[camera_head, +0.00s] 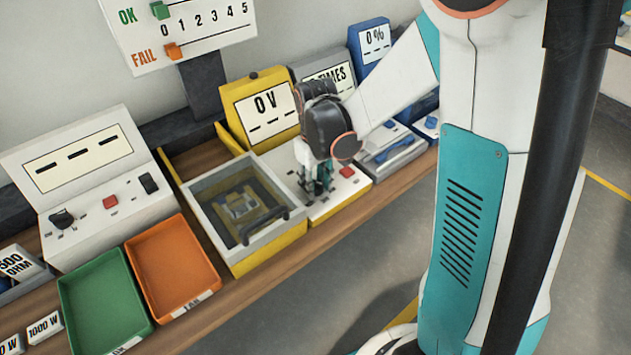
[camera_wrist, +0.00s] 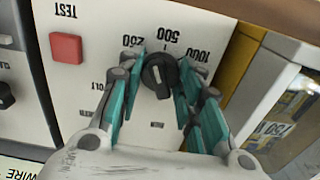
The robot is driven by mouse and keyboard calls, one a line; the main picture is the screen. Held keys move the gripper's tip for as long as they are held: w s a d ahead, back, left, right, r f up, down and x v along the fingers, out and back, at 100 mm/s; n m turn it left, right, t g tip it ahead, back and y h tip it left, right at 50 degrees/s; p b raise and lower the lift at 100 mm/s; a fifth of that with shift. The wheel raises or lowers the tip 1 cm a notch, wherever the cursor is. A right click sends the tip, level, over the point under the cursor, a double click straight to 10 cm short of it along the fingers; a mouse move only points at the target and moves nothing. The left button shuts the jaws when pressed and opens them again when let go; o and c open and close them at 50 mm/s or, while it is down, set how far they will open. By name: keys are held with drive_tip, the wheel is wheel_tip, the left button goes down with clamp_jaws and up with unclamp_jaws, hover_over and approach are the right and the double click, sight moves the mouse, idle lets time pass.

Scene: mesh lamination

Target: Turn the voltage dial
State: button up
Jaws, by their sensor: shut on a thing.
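The voltage dial (camera_wrist: 158,76) is a black round knob with a light pointer mark on a white panel (camera_wrist: 85,100). The labels 250, 500 and 1000 are printed around it and appear upside down in the wrist view. My gripper (camera_wrist: 155,85) has its teal fingers on either side of the dial and is shut on it. In the head view my gripper (camera_head: 318,180) points down at the white panel, and its fingers and my wrist hide the dial there. A yellow display (camera_head: 265,105) behind the panel reads 0 V.
A red TEST button (camera_wrist: 66,48) is on the same panel, beside my gripper. A yellow glass-lidded box (camera_head: 240,208) stands just left of the panel. Orange (camera_head: 172,265) and green (camera_head: 105,300) trays are farther left. A blue-display unit (camera_head: 374,45) is behind right.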

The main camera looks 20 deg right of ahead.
sight(315, 182)
drive_tip(key=m, duration=0.5)
idle(0.5)
drive_tip(key=o, duration=1.1)
wheel_tip(315, 182, up, 12)
idle(0.5)
